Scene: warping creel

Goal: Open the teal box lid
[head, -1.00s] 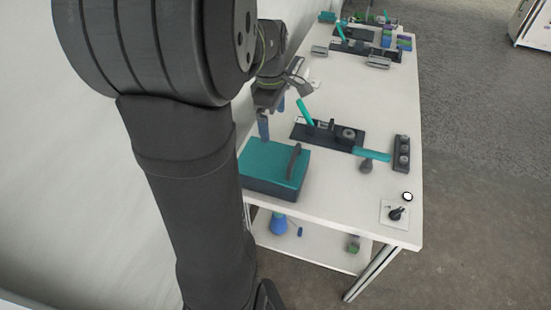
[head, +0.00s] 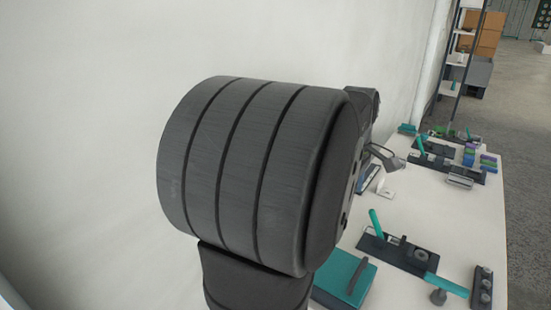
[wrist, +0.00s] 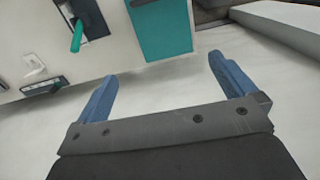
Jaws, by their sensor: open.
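The teal box lid (head: 343,277) shows at the lower middle of the head view, partly hidden behind my arm. It looks shut and has a dark curved handle (head: 358,275) on its right side. In the wrist view the teal lid (wrist: 163,30) lies beyond my fingertips at the top centre, cut by the frame edge. My gripper (wrist: 160,85) is open with its two blue fingers wide apart. Nothing is between them, and they are apart from the lid. My gripper's fingers are hidden behind my arm in the head view.
A dark fixture with a teal lever (head: 376,222) stands on the white table (head: 455,230) behind the box. A dark block with round knobs (head: 482,290) is at the right edge. More fixtures stand farther back. A pale wall runs along the left.

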